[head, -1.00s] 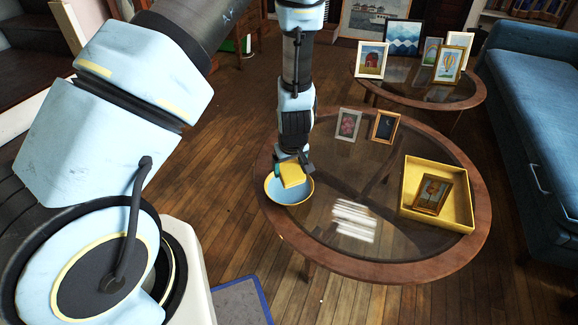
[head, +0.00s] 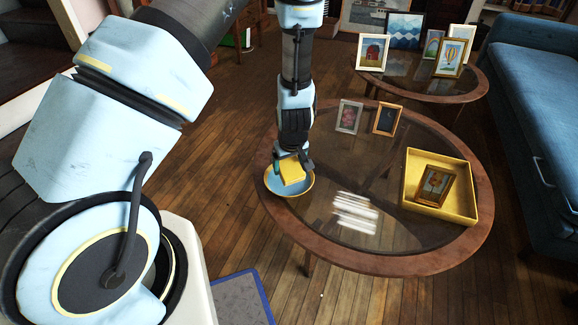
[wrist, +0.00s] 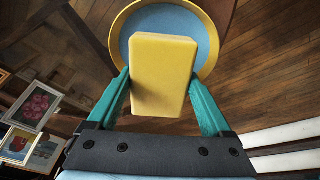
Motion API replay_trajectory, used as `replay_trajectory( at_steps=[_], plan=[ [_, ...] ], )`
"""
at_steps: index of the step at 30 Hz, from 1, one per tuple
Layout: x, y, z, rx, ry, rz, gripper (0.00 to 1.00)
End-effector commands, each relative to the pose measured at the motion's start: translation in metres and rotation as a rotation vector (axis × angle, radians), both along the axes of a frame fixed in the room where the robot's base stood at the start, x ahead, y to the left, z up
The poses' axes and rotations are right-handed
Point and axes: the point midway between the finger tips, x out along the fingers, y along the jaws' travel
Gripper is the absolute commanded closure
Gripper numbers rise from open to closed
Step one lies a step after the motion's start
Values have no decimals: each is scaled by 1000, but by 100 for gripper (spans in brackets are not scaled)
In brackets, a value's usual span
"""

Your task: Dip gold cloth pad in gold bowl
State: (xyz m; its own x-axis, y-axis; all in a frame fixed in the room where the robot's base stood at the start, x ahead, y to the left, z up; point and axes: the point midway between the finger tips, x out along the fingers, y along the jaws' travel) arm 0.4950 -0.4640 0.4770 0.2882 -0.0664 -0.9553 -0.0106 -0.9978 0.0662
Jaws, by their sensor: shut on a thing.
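The gold cloth pad (head: 292,170) is a yellow block held in my gripper (head: 293,166). In the wrist view the pad (wrist: 160,75) sits between the two green fingers of my gripper (wrist: 160,95), which are shut on its sides. The gold bowl (head: 271,188) has a gold rim and a blue inside, and stands at the left edge of the round glass table. In the wrist view the bowl (wrist: 150,18) lies behind the pad, which covers much of it. The pad is over or in the bowl; I cannot tell whether it touches the inside.
The round table (head: 400,262) has a wooden rim. Two small frames (head: 349,116) (head: 387,118) stand at its back. A yellow tray (head: 464,214) with a framed picture (head: 432,187) is at its right. A second table (head: 425,92) with several frames and a blue sofa (head: 540,110) are beyond.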

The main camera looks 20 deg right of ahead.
Motion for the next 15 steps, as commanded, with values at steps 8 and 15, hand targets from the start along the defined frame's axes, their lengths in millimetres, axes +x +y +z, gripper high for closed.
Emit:
replay_trajectory(
  at_steps=[8, 15],
  plan=[
    [0, 0, -9, 0, 0, 0, 60],
    [0, 0, -16, -1, 0, 0, 60]
  ],
)
